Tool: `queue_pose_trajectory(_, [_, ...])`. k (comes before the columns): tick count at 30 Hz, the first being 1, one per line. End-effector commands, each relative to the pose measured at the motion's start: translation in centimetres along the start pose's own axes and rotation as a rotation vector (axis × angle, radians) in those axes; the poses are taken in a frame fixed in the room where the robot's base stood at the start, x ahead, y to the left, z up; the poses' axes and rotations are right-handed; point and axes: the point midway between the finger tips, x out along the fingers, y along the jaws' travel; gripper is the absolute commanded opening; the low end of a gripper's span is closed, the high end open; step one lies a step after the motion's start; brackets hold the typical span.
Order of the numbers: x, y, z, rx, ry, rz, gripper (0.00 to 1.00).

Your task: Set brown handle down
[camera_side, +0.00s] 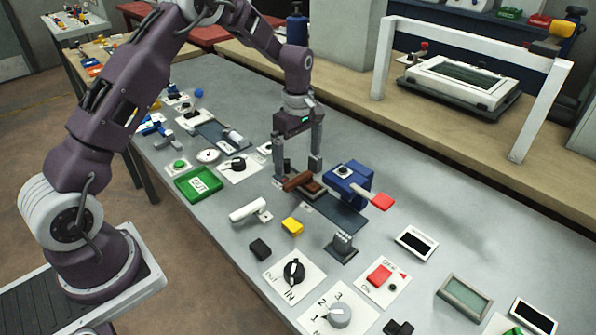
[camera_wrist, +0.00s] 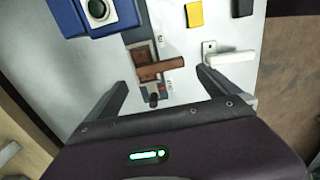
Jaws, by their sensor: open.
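The brown handle (camera_side: 297,181) is at the middle of the table, by the blue box. It also shows in the wrist view (camera_wrist: 165,68), joined to a small brown base on a dark grey track. It lies crosswise to the track, with small labels beside it. My gripper (camera_side: 298,167) is open and points down just above the handle. In the wrist view the gripper's fingers (camera_wrist: 163,80) stand wide apart, with the handle between and slightly beyond the tips. I see no contact between finger and handle.
A blue box (camera_side: 349,184) with a red-ended lever stands right of the handle. A white handle (camera_side: 247,210), a yellow block (camera_side: 292,226) and a black block (camera_side: 260,248) lie nearer the front. A green tray (camera_side: 199,187) is to the left.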

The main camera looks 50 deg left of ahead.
Motion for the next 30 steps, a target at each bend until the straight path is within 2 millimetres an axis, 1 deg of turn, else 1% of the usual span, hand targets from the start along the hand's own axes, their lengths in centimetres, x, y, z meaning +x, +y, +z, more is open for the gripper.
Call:
queue_pose_trajectory(1, [-1.4, 0.1, 0.0, 0.000, 0.002, 0.004, 1.00])
queue_pose_trajectory(3, [-3.0, 0.1, 0.0, 0.000, 0.001, 0.005, 1.00])
queue_pose_trajectory(6, [-4.7, 0.1, 0.0, 0.000, 0.001, 0.003, 1.00])
queue_pose_trajectory(9, [-5.6, 0.0, 0.0, 0.000, 0.001, 0.001, 1.00])
queue_pose_trajectory(14, [-6.0, 0.0, 0.0, 0.004, 0.000, 0.002, 1.00])
queue_pose_trajectory(16, [-7.3, -0.5, 0.4, 0.041, 0.001, 0.017, 1.00])
queue_pose_trajectory(17, [-8.4, -1.0, 0.7, 0.075, 0.001, 0.030, 1.00])
queue_pose_trajectory(20, [-14.0, -4.3, 2.5, 0.276, 0.013, 0.100, 1.00])
queue_pose_trajectory(21, [-16.3, -6.3, 3.4, 0.383, 0.024, 0.133, 1.00])
queue_pose_trajectory(23, [-19.4, -9.9, 4.7, 0.552, 0.050, 0.184, 1.00])
queue_pose_trajectory(24, [-21.1, -12.6, 5.6, 0.670, 0.073, 0.217, 1.00])
queue_pose_trajectory(26, [-22.9, -16.9, 6.8, 0.852, 0.117, 0.266, 1.00])
queue_pose_trajectory(27, [-23.5, -19.8, 7.5, 0.973, 0.153, 0.296, 1.00])
queue_pose_trajectory(28, [-23.8, -21.8, 7.8, 1.058, 0.182, 0.316, 1.00])
queue_pose_trajectory(30, [-23.5, -26.0, 8.5, 1.237, 0.249, 0.349, 1.00])
